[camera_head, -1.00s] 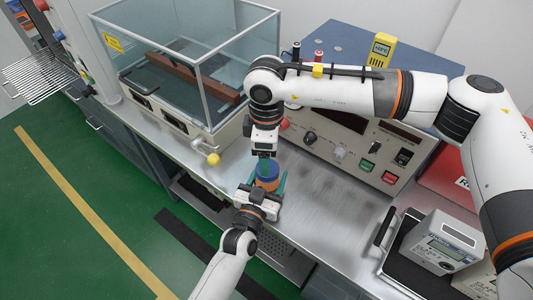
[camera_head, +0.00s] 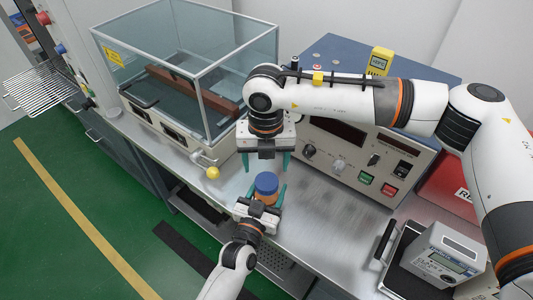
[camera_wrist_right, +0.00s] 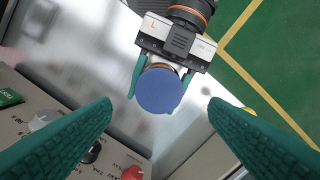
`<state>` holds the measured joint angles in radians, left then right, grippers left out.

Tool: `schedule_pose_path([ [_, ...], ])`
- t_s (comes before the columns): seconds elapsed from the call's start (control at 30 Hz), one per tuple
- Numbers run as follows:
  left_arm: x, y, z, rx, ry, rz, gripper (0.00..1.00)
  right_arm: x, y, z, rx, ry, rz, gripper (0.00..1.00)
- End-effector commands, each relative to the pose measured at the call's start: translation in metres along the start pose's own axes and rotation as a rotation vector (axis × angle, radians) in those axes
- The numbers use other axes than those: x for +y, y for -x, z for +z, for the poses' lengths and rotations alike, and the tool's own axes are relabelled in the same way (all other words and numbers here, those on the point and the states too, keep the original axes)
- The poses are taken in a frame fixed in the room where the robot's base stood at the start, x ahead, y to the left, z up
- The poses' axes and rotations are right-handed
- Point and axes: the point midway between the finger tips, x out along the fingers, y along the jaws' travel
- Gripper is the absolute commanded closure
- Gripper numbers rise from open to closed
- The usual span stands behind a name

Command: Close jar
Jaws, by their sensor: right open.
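The jar (camera_head: 266,199) has an orange-brown body and a blue lid (camera_head: 266,183) on top. It stands upright over the bench's front part. My left gripper (camera_head: 265,196) comes from below in the head view, its teal fingers shut on the jar's two sides. My right gripper (camera_head: 265,166) is open and empty above the jar, fingers spread wide and pointing down. In the right wrist view the blue lid (camera_wrist_right: 160,91) lies between and beyond the open fingertips, apart from them. The lid hides most of the jar body there.
A glass-walled case (camera_head: 185,70) stands left, with a yellow ball knob (camera_head: 213,173) at its front. A control panel box (camera_head: 350,160) is close behind and right of the right gripper. A meter (camera_head: 445,255) sits at the right. The bench between is clear.

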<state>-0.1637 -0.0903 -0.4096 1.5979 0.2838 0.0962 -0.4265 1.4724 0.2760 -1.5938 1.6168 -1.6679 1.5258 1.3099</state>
Motion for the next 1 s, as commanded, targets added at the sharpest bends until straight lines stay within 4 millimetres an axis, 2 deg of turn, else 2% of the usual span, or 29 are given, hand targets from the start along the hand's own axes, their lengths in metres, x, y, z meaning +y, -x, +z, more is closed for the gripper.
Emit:
schedule_pose_path([
  [0.7, 0.0, 0.0, 0.0, 0.001, 0.001, 0.0, 1.0, 0.001, 0.014, 0.0, 0.0, 1.709, 0.0, 0.31],
  [0.9, 0.0, 0.0, 0.0, 0.001, 0.001, 0.0, 1.0, 0.001, 0.017, 0.0, 0.0, 2.137, 0.001, 0.31],
  [1.0, 0.0, 0.0, 0.0, 0.001, 0.001, 0.0, 1.0, 0.001, 0.018, 0.0, 0.0, 2.294, 0.001, 0.31],
])
